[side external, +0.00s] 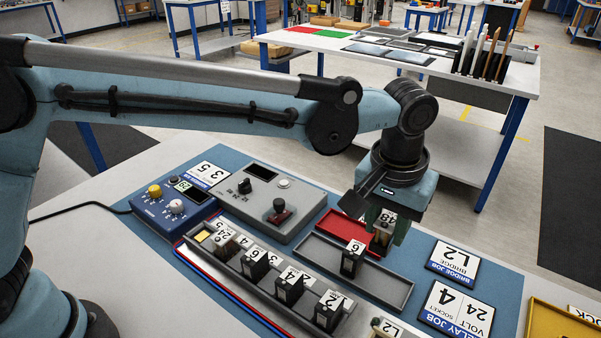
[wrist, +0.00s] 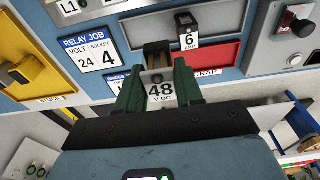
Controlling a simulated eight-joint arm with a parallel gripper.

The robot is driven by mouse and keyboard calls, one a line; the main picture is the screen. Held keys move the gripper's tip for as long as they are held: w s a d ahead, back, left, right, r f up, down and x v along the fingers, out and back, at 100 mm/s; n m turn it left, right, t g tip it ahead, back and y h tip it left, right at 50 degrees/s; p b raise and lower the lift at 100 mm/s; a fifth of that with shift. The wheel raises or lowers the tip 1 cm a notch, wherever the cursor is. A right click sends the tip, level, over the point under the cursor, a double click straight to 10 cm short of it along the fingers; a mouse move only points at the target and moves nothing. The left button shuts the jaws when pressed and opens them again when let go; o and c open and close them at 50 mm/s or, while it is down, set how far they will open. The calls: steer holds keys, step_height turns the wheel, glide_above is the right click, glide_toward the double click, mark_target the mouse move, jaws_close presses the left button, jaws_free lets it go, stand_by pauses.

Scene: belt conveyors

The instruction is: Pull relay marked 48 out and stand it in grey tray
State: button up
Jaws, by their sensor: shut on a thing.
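My gripper (side external: 387,230) is shut on the relay marked 48, a dark block with a white label (side external: 389,216). In the wrist view the green fingers of my gripper (wrist: 158,88) pinch the relay (wrist: 160,92), whose label reads 48 V DC. In the side view the relay hangs at the right end of the red tray and the far edge of the grey tray (side external: 388,285). Its exact height and whether it touches anything cannot be told. The grey tray also shows in the wrist view (wrist: 228,22); a relay marked 6 (side external: 352,260) stands in it.
The red tray (side external: 338,224) lies directly behind the grey one. A socket rail (side external: 262,283) with several dark relays runs in front. Relay job card (side external: 456,308) and bridge job card (side external: 453,262) lie right. A grey panel with a red-based knob (side external: 279,207) stands left.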

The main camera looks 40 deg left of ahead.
steer(key=shift+w+d+f, duration=0.1)
steer(key=shift+d+f, duration=0.4)
steer(key=shift+f, duration=1.1)
steer(key=shift+w+d+f, duration=0.15)
steer(key=shift+d+f, duration=0.3)
steer(key=shift+f, duration=1.1)
steer(key=shift+w+d+f, duration=0.1)
steer(key=shift+d+f, duration=0.4)
steer(key=shift+f, duration=1.1)
steer(key=shift+f, duration=0.4)
steer(key=o, duration=1.1)
steer(key=shift+o, duration=0.5)
steer(key=o, duration=0.4)
